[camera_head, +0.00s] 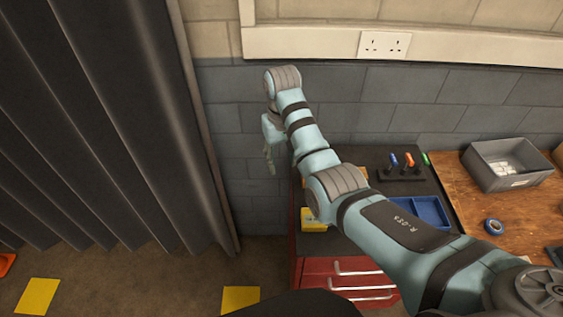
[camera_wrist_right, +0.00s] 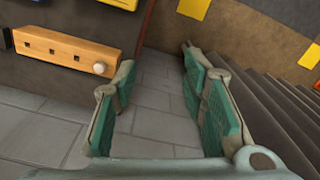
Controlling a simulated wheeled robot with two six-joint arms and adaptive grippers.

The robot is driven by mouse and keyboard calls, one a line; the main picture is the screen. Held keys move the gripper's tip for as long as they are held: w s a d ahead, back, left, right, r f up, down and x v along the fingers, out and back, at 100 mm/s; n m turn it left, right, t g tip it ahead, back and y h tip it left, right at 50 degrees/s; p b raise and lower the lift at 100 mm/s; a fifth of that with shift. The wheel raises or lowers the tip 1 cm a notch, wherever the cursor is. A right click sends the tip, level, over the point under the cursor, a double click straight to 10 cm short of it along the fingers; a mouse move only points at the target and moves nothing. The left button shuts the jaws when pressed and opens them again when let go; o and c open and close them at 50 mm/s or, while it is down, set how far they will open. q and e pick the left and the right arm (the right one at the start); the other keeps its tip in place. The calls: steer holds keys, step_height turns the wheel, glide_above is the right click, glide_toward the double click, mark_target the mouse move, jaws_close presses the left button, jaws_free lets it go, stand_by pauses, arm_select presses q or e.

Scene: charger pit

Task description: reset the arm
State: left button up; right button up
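My right arm reaches from the lower right of the head view toward the grey block wall. My right gripper (camera_head: 270,158) hangs at its end, left of the dark-topped red tool cabinet (camera_head: 335,278) and in front of the wall. In the right wrist view the right gripper (camera_wrist_right: 158,80) has its green-padded fingers spread apart, with nothing between them. Wall blocks show through the gap. My left gripper is in neither view.
A grey ribbed curtain (camera_head: 95,120) hangs at left. A white trunking with a double socket (camera_head: 385,45) crosses the wall. A blue tray (camera_head: 425,211) sits on the cabinet; a grey bin (camera_head: 505,165) and blue tape roll (camera_head: 493,226) are on the wooden bench (camera_head: 525,212).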

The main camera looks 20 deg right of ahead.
steer(key=shift+w+a, duration=0.15)
stand_by(0.3)
steer(key=shift+t+h, duration=0.3)
steer(key=shift+t, duration=0.6)
steer(key=s+d+f, duration=0.1)
steer(key=s+f, duration=0.3)
steer(key=f, duration=0.1)
steer(key=s+d+f, duration=0.2)
steer(key=s+f, duration=0.3)
steer(key=s+d+f, duration=0.2)
steer(key=s+f, duration=0.3)
steer(key=shift+s+f, duration=0.15)
steer(key=shift+f, duration=0.05)
steer(key=s+d+r+n+t, duration=0.1)
steer(key=s+r+t, duration=0.1)
steer(key=s, duration=1.6)
step_height(320, 180, down, 18)
steer(key=d+g, duration=0.1)
steer(key=d, duration=0.1)
steer(key=s+f+g, duration=0.1)
steer(key=s+f, duration=1.2)
steer(key=s, duration=0.2)
steer(key=shift+s+d+f+g, duration=0.25)
steer(key=shift+d+f+g, duration=0.05)
steer(key=shift+f, duration=0.1)
